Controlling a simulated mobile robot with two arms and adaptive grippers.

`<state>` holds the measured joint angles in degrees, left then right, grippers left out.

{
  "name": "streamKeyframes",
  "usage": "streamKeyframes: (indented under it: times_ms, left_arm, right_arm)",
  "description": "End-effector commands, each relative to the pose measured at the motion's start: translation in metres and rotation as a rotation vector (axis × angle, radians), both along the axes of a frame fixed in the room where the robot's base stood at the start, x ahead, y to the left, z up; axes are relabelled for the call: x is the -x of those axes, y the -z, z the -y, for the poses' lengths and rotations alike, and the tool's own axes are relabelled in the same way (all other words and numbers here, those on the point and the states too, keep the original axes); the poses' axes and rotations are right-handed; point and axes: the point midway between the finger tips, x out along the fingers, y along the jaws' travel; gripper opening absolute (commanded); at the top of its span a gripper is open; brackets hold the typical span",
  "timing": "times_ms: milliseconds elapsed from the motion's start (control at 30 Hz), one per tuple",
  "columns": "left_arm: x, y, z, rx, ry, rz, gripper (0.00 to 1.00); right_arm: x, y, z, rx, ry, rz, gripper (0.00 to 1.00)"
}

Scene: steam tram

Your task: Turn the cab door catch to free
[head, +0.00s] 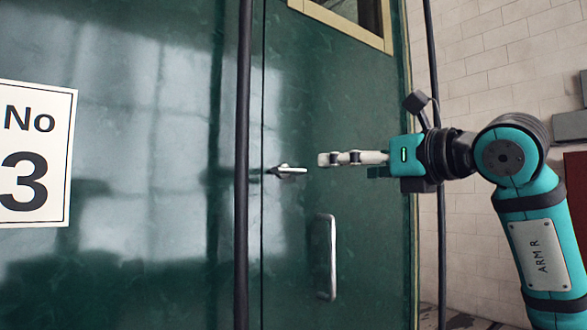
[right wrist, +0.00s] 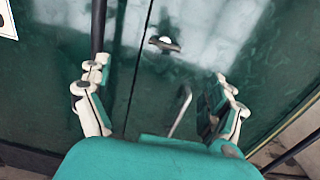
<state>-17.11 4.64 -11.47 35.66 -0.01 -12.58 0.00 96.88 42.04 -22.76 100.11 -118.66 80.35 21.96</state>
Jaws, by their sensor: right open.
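The cab door catch (head: 287,170) is a small metal lever on the dark green cab door (head: 345,110), just right of the door's seam. In the head view it lies about level, its tip to the right. It also shows in the right wrist view (right wrist: 165,43), above and between the fingers. My right gripper (head: 330,158) is a short way right of the catch in the head view, apart from it. The right wrist view shows its two fingers (right wrist: 160,85) spread wide and empty. My left gripper is out of view.
A vertical metal door handle (head: 326,257) is below the catch. A dark vertical pole (head: 242,200) stands just left of the seam, another (head: 437,150) by the right edge. A "No 3" sign (head: 35,152) is at far left.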

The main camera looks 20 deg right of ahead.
Motion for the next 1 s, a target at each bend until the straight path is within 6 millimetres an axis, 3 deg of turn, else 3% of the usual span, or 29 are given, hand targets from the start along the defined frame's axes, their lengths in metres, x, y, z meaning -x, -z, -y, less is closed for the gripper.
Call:
streamKeyframes:
  times_ms: [167, 700, 1000]
  left_arm:
    - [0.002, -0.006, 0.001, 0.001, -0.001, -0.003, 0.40]
    - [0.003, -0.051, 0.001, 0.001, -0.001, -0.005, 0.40]
    - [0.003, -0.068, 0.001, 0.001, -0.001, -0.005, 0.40]
  right_arm:
    - [-0.010, -0.006, 0.005, 0.004, 0.037, -0.008, 0.92]
    - [-0.116, -0.008, -0.036, 0.004, 0.030, -0.009, 0.92]
    - [-0.155, -0.006, -0.049, 0.004, 0.032, -0.006, 0.92]
